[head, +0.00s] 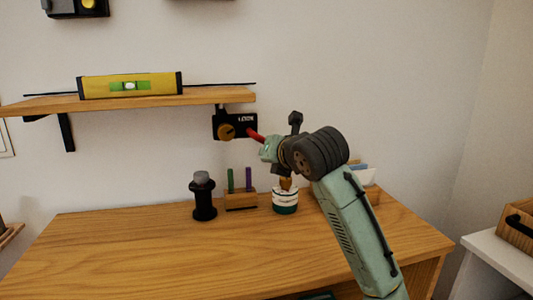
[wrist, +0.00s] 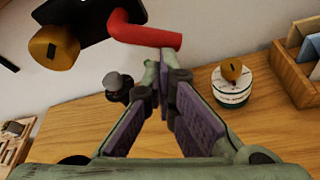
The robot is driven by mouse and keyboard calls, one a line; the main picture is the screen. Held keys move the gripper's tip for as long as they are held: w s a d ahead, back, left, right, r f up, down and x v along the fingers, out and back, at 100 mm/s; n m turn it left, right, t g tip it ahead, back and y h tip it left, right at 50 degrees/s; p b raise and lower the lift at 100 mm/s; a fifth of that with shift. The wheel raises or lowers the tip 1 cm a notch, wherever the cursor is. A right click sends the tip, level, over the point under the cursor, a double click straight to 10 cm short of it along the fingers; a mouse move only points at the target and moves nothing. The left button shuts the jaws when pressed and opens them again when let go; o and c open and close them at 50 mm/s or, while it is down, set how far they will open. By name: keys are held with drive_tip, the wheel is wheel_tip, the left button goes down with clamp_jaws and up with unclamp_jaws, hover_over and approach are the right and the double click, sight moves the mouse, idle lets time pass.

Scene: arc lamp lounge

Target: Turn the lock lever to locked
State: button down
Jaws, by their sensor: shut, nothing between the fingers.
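The lock is a black plate (head: 246,120) with pale lettering, mounted on the wall below the right end of the shelf. A brass knob (head: 226,131) is on its left part, and a red lever (head: 256,135) sticks out to the right, sloping slightly down. In the wrist view the bent red lever (wrist: 150,36) lies just beyond my fingertips, with the brass knob (wrist: 54,47) at upper left. My gripper (wrist: 161,68) is shut and empty, its tips close to the lever; I cannot tell whether they touch it. In the head view my gripper (head: 266,148) partly covers the lever's end.
A wooden shelf (head: 215,96) holding a yellow level (head: 152,84) is at upper left. On the cabinet top (head: 130,245) stand a black spool-like holder (head: 204,204), a wooden pen block (head: 240,201) and a white-and-green tin (head: 286,203). The top's front left is clear.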

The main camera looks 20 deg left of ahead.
drive_tip(key=shift+w+d+r+n+h, duration=0.2)
drive_tip(key=shift+r+n+h, duration=0.1)
drive_tip(key=shift+n, duration=0.4)
drive_tip(key=shift+d+r+p, duration=0.15)
drive_tip(key=shift+p, duration=0.25)
idle(1.8)
drive_tip(key=shift+r+p, duration=0.75)
drive_tip(key=shift+r, duration=0.1)
drive_tip(key=shift+f, duration=0.1)
